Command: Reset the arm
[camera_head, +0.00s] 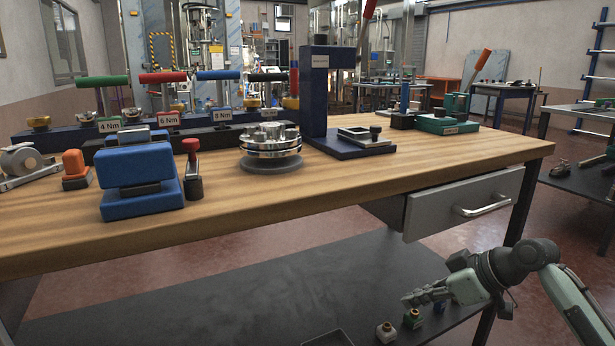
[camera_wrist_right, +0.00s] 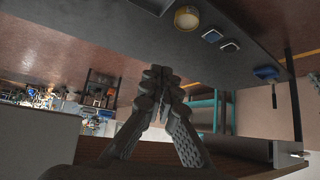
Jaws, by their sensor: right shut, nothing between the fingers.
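My right gripper (camera_head: 408,299) is at the lower right of the head view, low by the bench's dark lower shelf (camera_head: 250,290). Its fingers point left, and it is shut and empty. In the right wrist view its fingertips (camera_wrist_right: 160,78) meet at the middle with nothing between them. My right arm comes in from the right edge, bent at the wrist. My left gripper is not in view.
Above are the wooden bench top (camera_head: 400,185) and grey drawer (camera_head: 450,205). A blue press (camera_head: 314,105) and blue block (camera_head: 140,180) stand on the bench.

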